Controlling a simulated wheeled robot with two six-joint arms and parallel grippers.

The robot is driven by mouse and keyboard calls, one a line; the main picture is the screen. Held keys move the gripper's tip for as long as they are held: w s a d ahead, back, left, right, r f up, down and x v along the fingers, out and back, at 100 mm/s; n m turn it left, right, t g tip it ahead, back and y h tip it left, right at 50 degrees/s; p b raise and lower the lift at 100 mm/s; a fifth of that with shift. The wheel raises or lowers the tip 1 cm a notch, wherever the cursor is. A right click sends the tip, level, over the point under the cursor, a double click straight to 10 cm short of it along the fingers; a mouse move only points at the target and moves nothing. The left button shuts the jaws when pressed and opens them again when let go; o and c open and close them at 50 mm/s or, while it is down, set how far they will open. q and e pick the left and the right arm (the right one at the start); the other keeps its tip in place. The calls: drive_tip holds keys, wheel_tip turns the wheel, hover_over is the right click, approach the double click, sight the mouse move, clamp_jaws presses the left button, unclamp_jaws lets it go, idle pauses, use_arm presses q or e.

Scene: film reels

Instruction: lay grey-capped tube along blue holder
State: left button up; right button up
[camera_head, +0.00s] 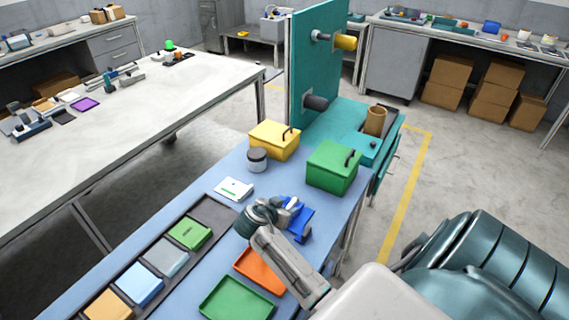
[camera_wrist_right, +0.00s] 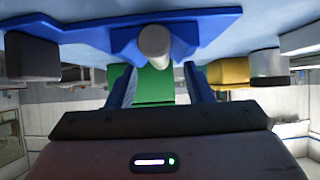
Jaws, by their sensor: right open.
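The blue holder (camera_head: 301,225) lies on the blue bench top near its right edge. It fills the upper part of the right wrist view, where its blue base (camera_wrist_right: 80,32) shows. A pale grey rounded end (camera_wrist_right: 155,41), which looks like the tube's grey cap, sits at the holder's raised middle. The rest of the tube is hidden. My right gripper (camera_head: 287,207) is at the holder. In the wrist view its two blue fingers (camera_wrist_right: 158,86) are apart, on either side of the grey end's line, with nothing clearly held. My left gripper is not in view.
A green box (camera_head: 333,166), a yellow box (camera_head: 274,140) and a dark-lidded jar (camera_head: 257,160) stand beyond the holder. A white card (camera_head: 234,189) lies to its left. Orange (camera_head: 262,270) and green (camera_head: 237,300) trays lie nearer. A teal upright panel (camera_head: 318,75) rises behind.

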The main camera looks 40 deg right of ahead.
drive_tip(key=shift+s+a+r, duration=0.1)
drive_tip(key=shift+a+r, duration=0.05)
drive_tip(key=shift+a, duration=0.35)
drive_tip(key=b+v, duration=0.3)
drive_tip(key=v, duration=0.6)
drive_tip(key=shift+s+a+r, duration=0.15)
drive_tip(key=shift+a+r, duration=0.1)
drive_tip(key=shift+r, duration=0.1)
drive_tip(key=shift+f, duration=0.1)
